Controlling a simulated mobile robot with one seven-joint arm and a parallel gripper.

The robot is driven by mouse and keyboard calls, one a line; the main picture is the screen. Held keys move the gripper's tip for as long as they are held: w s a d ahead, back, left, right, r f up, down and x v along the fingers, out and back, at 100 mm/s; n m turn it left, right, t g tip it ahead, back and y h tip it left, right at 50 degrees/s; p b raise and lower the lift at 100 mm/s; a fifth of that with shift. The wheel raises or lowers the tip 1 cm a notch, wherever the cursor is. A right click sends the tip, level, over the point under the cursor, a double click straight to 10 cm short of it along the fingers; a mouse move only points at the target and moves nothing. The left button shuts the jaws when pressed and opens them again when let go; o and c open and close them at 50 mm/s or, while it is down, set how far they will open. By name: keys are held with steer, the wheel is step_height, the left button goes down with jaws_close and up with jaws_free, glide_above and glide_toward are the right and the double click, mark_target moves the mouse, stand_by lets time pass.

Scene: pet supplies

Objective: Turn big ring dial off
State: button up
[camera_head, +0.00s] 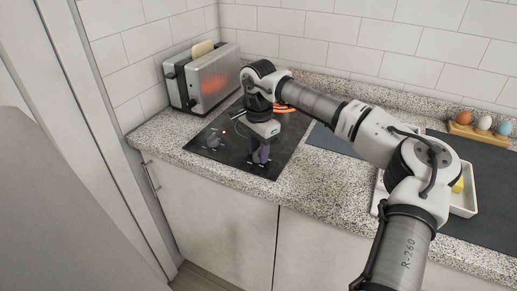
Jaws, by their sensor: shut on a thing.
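The black cooktop (277,160) is set into the speckled counter at the left. A big ring (287,107) glows orange at its back right, partly hidden behind my arm. A dark dial (212,142) stands at the cooktop's front left, with a small red light beside it. My gripper (260,158) points down at the front right part of the cooktop and is shut on a dial there. My gripper hides most of that dial, so its turn position cannot be told.
A metal toaster (203,79) with bread in it stands behind the cooktop at the left. A white tray (463,203) with something yellow and a wooden egg holder (478,135) are at the right. Wall tiles close off the back.

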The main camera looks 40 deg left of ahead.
mark_target(258, 150)
stand_by(0.4)
steer(key=o, duration=1)
steer(key=shift+c, duration=0.2)
steer(key=shift+r, duration=0.1)
step_height(258, 150, up, 14)
steer(key=b, duration=0.1)
steer(key=shift+f, duration=0.2)
